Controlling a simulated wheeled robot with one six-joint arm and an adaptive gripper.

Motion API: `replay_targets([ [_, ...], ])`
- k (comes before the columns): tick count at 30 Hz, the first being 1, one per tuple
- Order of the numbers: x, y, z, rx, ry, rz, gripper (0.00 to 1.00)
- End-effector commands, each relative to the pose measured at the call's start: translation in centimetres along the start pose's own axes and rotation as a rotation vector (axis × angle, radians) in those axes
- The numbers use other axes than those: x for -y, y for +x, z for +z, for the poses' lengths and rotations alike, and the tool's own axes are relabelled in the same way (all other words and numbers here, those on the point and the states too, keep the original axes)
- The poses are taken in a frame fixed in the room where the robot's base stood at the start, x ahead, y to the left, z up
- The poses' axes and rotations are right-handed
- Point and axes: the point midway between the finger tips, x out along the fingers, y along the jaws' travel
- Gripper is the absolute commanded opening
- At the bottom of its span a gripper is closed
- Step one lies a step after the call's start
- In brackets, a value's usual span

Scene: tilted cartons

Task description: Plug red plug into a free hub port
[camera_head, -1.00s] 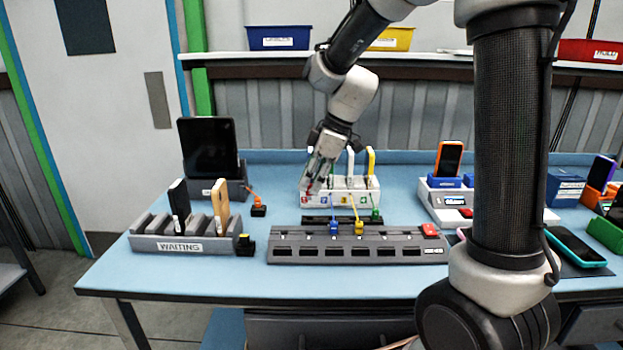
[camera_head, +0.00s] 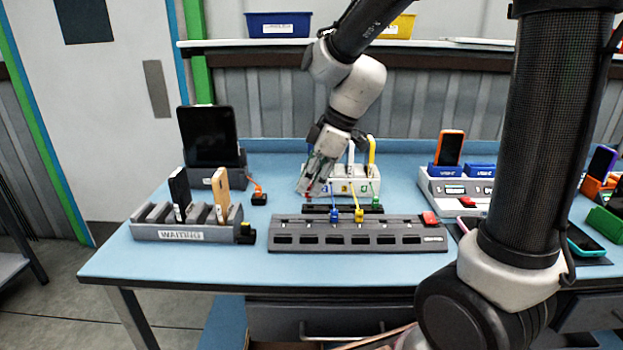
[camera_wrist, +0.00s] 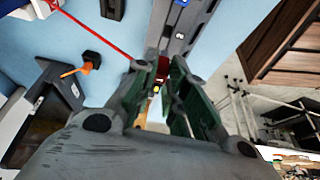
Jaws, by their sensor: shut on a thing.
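My gripper (camera_head: 311,187) is above the left front of the white cable box. In the wrist view its green-padded fingers (camera_wrist: 164,84) are shut on the red plug (camera_wrist: 163,67), whose red cable (camera_wrist: 100,31) runs to the upper left. The red plug's tip is partly hidden between the fingers. In the head view the grey hub (camera_head: 289,229) lies in front of the gripper, with a row of dark ports. A blue plug (camera_head: 334,215) and a yellow plug (camera_head: 359,216) stand at its back edge. A green plug (camera_head: 377,207) sits at the dark strip behind it.
The grey WAITING rack (camera_head: 150,233) holds two phones at the left. A tablet on a stand (camera_head: 208,140) and an orange-cabled black block (camera_head: 259,198) stand behind it. A white charging station (camera_head: 440,190) is at the right. Bare blue table lies in front of the hub.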

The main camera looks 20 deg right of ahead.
Motion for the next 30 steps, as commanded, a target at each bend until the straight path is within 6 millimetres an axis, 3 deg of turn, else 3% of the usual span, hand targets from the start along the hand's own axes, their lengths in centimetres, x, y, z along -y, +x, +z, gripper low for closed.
replay_targets([
  [17, 0.2, 0.2, 0.1, 0.001, 0.001, -0.001, 0.0],
  [30, 0.2, 2.8, 1.2, 0.001, 0.002, -0.002, 0.0],
])
